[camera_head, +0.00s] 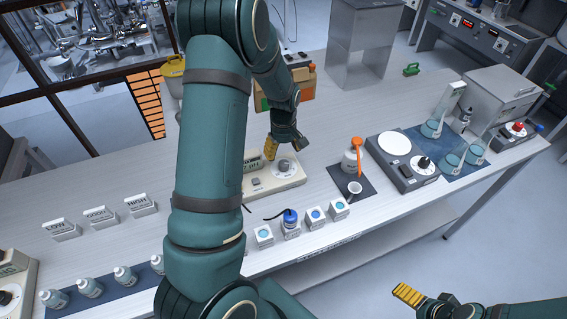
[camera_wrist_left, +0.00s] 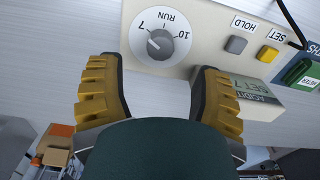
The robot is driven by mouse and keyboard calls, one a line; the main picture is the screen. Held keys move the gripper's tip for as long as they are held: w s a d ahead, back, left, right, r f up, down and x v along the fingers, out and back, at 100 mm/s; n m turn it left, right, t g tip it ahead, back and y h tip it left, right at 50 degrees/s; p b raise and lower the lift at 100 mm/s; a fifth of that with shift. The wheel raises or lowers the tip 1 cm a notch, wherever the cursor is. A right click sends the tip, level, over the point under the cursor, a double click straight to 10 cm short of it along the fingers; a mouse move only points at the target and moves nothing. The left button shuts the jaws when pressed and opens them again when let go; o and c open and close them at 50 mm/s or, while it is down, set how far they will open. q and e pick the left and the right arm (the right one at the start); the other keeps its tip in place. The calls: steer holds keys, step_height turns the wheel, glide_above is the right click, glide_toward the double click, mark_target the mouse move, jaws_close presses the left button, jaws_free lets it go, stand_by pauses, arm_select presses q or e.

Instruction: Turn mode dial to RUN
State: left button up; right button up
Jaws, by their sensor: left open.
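The mode dial is a grey knob (camera_wrist_left: 160,44) on a white disc marked 7, RUN and 10, and it also shows in the head view (camera_head: 283,165). A pale mark on the knob appears to lie toward the 7 side; its exact setting is hard to read. The dial sits on a cream panel box (camera_head: 262,186). My left gripper (camera_head: 276,147) is just above and behind the dial. In the left wrist view its yellow-padded fingers (camera_wrist_left: 158,66) are open, with the dial ahead between them and not gripped. My right gripper (camera_head: 408,293) is low at right, clear of the table.
The panel also has a grey HOLD button (camera_wrist_left: 235,45), a yellow SET button (camera_wrist_left: 267,54) and a raised display (camera_wrist_left: 240,97). Small bottles and cubes stand along the front edge.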

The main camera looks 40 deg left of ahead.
mark_target(283, 162)
arm_select(q)
step_height(283, 162, down, 6)
steer(key=shift+f, duration=0.1)
stand_by(0.4)
jaws_close()
